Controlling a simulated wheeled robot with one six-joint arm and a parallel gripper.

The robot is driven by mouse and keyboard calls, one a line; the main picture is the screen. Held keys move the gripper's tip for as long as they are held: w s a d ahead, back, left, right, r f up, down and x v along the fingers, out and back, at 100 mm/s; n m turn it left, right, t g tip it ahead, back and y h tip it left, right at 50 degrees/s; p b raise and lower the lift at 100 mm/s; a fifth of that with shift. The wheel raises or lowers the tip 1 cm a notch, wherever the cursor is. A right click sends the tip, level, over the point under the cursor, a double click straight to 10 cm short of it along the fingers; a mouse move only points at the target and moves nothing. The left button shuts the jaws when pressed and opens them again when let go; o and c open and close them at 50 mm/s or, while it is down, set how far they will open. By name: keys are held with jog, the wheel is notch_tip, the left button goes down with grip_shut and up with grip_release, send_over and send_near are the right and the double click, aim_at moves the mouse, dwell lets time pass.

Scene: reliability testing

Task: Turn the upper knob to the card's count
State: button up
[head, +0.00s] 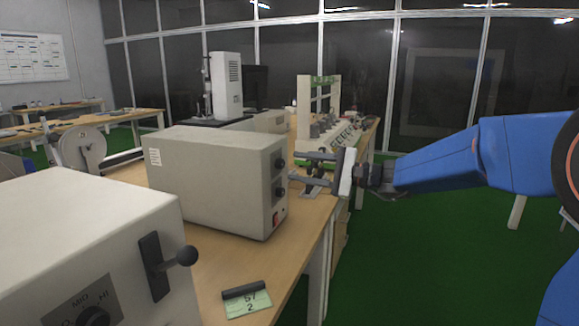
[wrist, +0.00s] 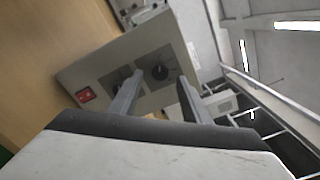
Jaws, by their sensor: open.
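The beige box (head: 200,178) stands on the bench. Its front face carries the dark upper knob (head: 280,163), a lower knob (head: 279,192) and a red switch (head: 276,219). In the wrist view the upper knob (wrist: 160,72) shows between the finger ends, while the left finger partly covers the lower knob. My gripper (head: 297,167) is open in front of this face, its fingers pointing at the box; it also fills the wrist view (wrist: 159,79). Contact with the knob cannot be told. The green card (head: 247,304) leans on the bench front and seems to read "57" over "2".
A nearer beige box (head: 90,235) with a black lever (head: 165,262) and a LO/MID/HI dial (head: 95,317) stands at the left front. A white-framed rig (head: 304,100) stands behind my gripper.

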aim_at(283, 164)
jog(key=shift+x, duration=1.95)
jog(key=c, duration=1)
jog(key=shift+c, duration=0.2)
jog(key=shift+m, duration=0.3)
jog(key=m, duration=0.3)
jog(key=shift+m, duration=2.5)
